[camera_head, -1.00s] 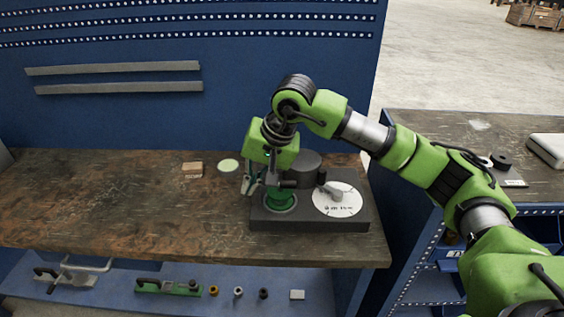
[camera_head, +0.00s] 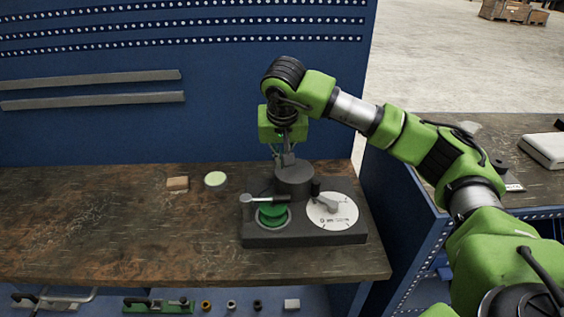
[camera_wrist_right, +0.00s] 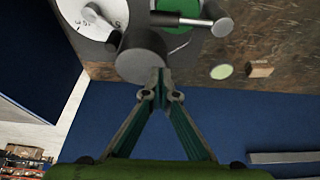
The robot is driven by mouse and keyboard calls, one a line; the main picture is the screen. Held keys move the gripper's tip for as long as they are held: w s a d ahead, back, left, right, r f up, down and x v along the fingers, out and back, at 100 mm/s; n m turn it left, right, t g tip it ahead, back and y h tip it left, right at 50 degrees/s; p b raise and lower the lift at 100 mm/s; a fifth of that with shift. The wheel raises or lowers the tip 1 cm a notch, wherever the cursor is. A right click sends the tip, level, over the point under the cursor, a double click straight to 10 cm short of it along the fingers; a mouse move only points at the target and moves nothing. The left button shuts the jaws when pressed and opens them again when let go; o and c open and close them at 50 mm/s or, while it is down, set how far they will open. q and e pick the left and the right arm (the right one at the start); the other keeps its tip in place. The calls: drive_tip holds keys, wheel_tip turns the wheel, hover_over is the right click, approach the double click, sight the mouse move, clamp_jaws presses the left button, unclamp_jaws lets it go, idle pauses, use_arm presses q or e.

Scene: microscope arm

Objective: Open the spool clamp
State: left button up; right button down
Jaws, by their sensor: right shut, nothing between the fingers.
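The spool device is a dark base (camera_head: 262,240) on the workbench, with a green spool (camera_head: 272,217) in a round seat at its left. A light grey clamp bar (camera_head: 265,198) with a round knob end lies across above the spool; it also shows in the right wrist view (camera_wrist_right: 178,19). A dark upright cylinder (camera_head: 294,181) stands behind the spool. My right gripper (camera_head: 287,162) is shut and empty, with its fingertips at the cylinder's top; I cannot tell whether they touch. In the wrist view its fingertips (camera_wrist_right: 160,77) overlap the cylinder (camera_wrist_right: 143,57). My left gripper is not in view.
A white dial (camera_head: 345,212) with a grey pointer sits right of the spool. A pale round disc (camera_head: 215,179) and a small wooden block (camera_head: 177,183) lie left of the device. A blue panel (camera_head: 220,110) rises behind. The bench's left is clear.

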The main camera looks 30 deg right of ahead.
drive_tip(key=p+x, duration=0.2)
drive_tip(key=x, duration=0.5)
drive_tip(key=shift+d+f, duration=0.1)
drive_tip(key=shift+f, duration=0.05)
drive_tip(key=s, duration=0.1)
drive_tip(key=a+p, duration=0.1)
drive_tip(key=s+p, duration=0.1)
drive_tip(key=shift+s+a+f, duration=0.2)
drive_tip(key=shift+s+f, duration=0.05)
drive_tip(key=shift+s, duration=0.1)
drive_tip(key=shift+s+a+f, duration=0.1)
drive_tip(key=shift+s+a, duration=0.15)
drive_tip(key=shift+s, duration=0.2)
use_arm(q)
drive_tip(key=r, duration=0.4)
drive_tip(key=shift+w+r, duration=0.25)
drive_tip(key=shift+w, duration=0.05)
use_arm(e)
drive_tip(key=shift+f, duration=0.1)
drive_tip(key=shift+w, duration=0.1)
